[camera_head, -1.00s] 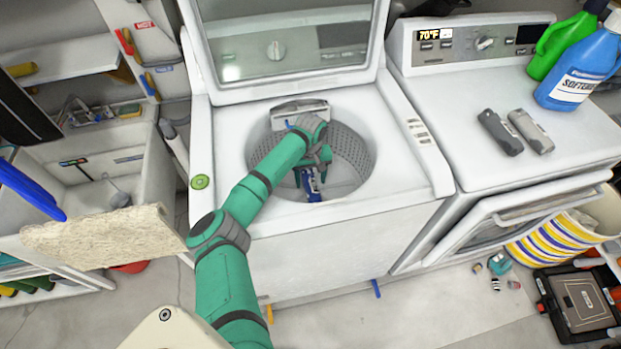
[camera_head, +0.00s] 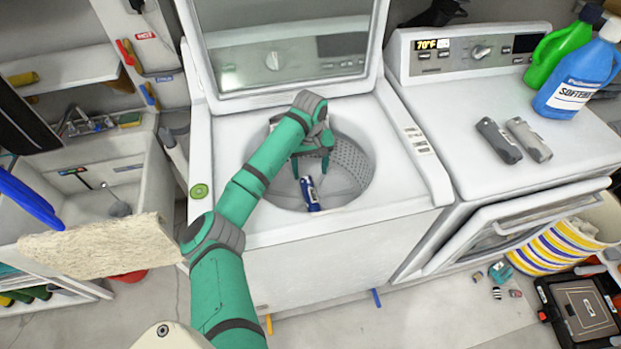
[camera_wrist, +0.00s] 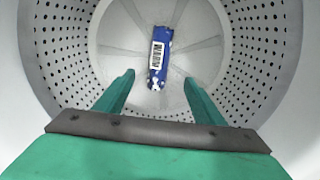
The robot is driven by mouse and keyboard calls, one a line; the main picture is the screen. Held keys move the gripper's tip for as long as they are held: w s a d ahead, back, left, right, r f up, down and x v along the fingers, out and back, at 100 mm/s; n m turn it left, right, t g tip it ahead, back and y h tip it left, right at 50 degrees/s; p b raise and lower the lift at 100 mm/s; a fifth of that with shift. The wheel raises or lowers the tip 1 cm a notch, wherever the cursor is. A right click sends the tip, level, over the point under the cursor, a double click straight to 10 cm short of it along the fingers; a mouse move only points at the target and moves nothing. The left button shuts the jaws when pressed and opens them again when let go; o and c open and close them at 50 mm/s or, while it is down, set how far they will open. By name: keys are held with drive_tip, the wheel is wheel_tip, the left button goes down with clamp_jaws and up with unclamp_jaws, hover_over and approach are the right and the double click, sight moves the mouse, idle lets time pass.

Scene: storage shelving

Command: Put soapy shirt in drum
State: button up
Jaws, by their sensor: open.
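A small dark blue bundle with a white label (camera_head: 309,194), which I take for the soapy shirt, is inside the washer drum (camera_head: 348,172). In the wrist view the blue bundle (camera_wrist: 160,58) lies near the middle of the drum floor, its label reading roughly "WARM" and white spots at its lower end. My gripper (camera_head: 311,170) is over the drum opening. In the wrist view its two fingers (camera_wrist: 158,98) are spread apart with nothing between them, and the blue bundle shows beyond their tips, clear of both.
The washer lid (camera_head: 285,45) stands open behind the drum. A dryer (camera_head: 460,130) with its front door ajar is at the right, with two grey devices and bottles on top. A beige slab (camera_head: 95,247) and a sink (camera_head: 115,185) are at the left.

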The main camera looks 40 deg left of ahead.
wheel_tip(320, 180, up, 2)
drive_tip(key=shift+w+r, duration=0.1)
drive_tip(key=shift+r, duration=0.1)
drive_tip(key=shift+d, duration=0.1)
drive_tip(key=shift+a, duration=0.2)
